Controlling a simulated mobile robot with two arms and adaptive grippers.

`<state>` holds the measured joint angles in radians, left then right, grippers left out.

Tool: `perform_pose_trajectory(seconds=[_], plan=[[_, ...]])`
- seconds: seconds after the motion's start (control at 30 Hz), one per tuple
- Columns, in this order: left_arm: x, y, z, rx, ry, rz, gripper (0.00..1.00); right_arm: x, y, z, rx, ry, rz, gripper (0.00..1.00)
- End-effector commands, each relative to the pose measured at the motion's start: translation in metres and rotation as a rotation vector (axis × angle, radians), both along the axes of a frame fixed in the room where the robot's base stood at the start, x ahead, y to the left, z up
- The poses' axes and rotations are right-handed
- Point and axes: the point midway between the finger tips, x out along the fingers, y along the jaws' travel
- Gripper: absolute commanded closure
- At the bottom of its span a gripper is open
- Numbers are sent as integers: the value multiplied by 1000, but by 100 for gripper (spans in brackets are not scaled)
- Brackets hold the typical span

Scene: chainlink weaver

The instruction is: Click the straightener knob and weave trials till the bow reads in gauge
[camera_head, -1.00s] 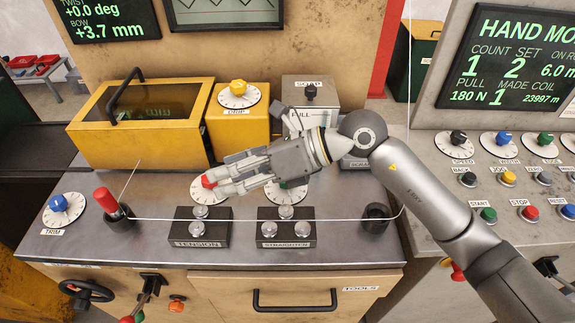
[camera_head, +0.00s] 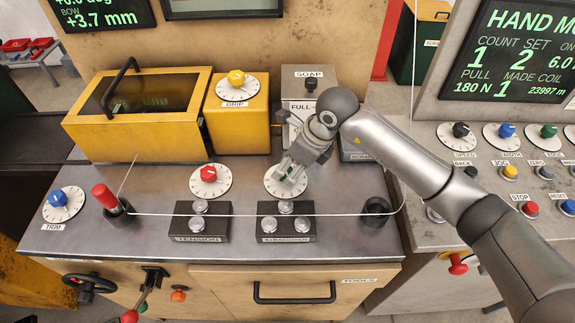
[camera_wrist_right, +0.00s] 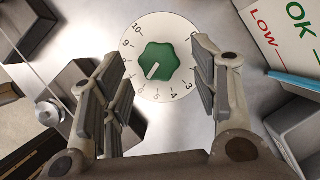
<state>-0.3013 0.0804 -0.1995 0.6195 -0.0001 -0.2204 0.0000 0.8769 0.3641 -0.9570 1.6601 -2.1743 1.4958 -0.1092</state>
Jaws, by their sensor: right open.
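The straightener knob is green on a white numbered dial (camera_head: 271,181), behind the straightener roller block (camera_head: 286,222). My right gripper (camera_head: 291,177) is open and comes down over the dial, hiding the knob in the head view. It also shows in the right wrist view (camera_wrist_right: 160,95), fingers on either side of the knob. The bow screen (camera_head: 100,14) reads +3.7 mm. My left gripper is not in view.
A wire (camera_head: 250,214) runs across the bench over the roller blocks. A red knob (camera_head: 208,174) is left of my gripper. A red-handled tool (camera_head: 105,197) stands in a holder at left.

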Motion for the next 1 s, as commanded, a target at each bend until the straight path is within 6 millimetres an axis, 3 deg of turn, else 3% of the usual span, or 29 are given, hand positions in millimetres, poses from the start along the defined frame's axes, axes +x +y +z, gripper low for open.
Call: perform_pose_trajectory(seconds=[0.2, 0.53, 0.87, 1.0], plan=[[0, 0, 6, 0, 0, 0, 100, 3, 8, -19, 1, 2, 0, 44], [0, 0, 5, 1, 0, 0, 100, 4, 9, -22, 2, 0, 0, 46], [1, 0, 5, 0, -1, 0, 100, 4, 9, -22, 1, 0, 0, 88], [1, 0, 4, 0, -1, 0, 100, 4, 8, -23, 1, 0, -13, 89]])
